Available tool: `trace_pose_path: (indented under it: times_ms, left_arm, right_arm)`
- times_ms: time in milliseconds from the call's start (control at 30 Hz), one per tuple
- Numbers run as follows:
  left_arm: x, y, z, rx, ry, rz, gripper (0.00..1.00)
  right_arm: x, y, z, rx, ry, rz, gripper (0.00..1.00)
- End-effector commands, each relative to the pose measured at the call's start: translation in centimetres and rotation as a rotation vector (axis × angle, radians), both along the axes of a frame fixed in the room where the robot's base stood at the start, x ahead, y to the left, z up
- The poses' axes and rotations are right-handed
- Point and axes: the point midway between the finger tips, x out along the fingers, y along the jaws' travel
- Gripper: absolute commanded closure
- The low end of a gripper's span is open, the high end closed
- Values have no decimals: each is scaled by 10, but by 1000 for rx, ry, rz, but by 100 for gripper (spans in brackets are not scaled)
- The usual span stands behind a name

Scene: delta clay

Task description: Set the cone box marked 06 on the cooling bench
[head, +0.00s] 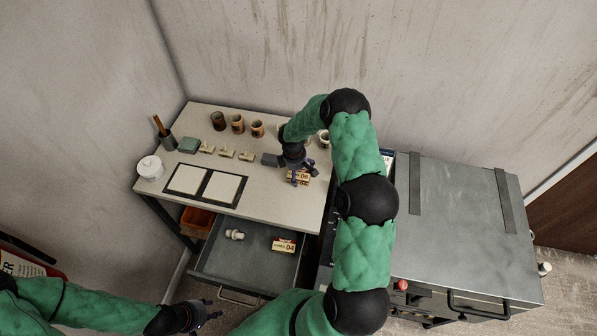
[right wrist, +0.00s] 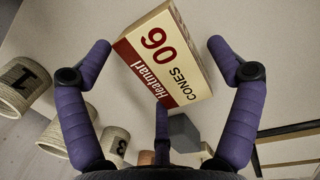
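The cone box marked 06 (head: 301,177) lies on the bench top near its right front part. In the right wrist view the box (right wrist: 165,55) is cream and dark red, with "06", "CONES" and "Heatmarl" readable. My right gripper (head: 297,170) is just over the box. Its purple fingers (right wrist: 160,75) are spread wide on both sides of the box, with gaps between them and it. The bench (head: 270,190) is a pale table. My left gripper (head: 208,313) is low at the front left, away from the bench; its finger opening is unclear.
An open grey drawer (head: 215,262) under the bench holds a box marked 04 (head: 284,245) and a white object (head: 234,234). Cups (head: 237,123), small pale blocks (head: 226,153), framed tiles (head: 224,187) and a white jar (head: 150,168) stand on the bench. A grey metal unit (head: 455,220) is at right.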

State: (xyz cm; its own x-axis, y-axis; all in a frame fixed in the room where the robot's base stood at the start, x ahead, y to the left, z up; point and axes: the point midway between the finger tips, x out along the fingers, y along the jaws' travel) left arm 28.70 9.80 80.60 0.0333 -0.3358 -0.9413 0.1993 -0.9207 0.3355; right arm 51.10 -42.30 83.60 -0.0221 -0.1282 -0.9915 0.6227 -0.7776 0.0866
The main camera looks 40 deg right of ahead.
Motion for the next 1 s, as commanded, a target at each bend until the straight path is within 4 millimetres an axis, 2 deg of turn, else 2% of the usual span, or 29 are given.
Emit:
trace_pose_path:
  times_ms: [333,467,800,1000]
  left_arm:
    - [0,0,1,0,0,0,60]
    - [0,0,4,0,0,0,60]
    - [0,0,10,0,0,0,60]
    - [0,0,12,0,0,0,60]
  right_arm:
    - [0,0,1,0,0,0,5]
    - [1,1,11,-1,-2,0,5]
    - [2,9,76,-1,-3,0,5]
    - [3,13,106,0,-1,0,5]
